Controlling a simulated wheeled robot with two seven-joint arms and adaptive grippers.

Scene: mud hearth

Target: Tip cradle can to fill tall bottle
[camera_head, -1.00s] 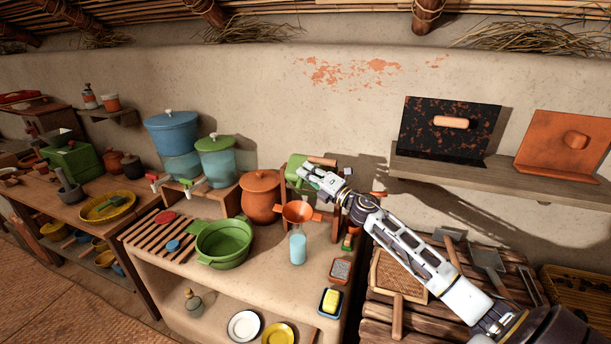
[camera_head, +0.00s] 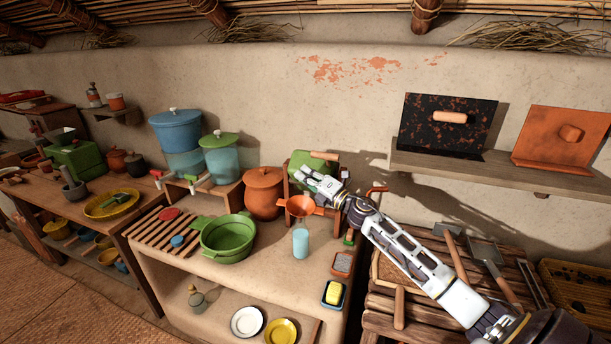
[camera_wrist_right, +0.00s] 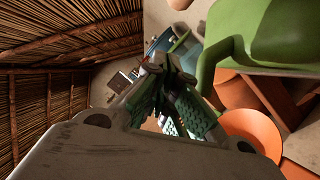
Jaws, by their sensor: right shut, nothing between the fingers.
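The green can (camera_head: 311,159) with a wooden handle sits in a wooden cradle (camera_head: 287,186) at the back of the clay counter. It fills the upper right of the right wrist view (camera_wrist_right: 265,35). The tall bottle (camera_head: 300,244) stands upright in front of the cradle, with pale blue inside. An orange funnel (camera_head: 300,206) is at its mouth; an orange funnel-like rim shows in the wrist view (camera_wrist_right: 255,130). My right gripper (camera_head: 301,176) is shut and empty in front of the can, above the funnel. I cannot tell whether it touches the can. My left gripper is out of view.
A clay pot (camera_head: 263,195) stands left of the cradle, with a green pot (camera_head: 228,235) in front. A grater (camera_head: 342,263) and butter dish (camera_head: 334,293) lie at the counter's right. Dispensers (camera_head: 221,158) stand behind left. A wall shelf (camera_head: 480,172) is at right.

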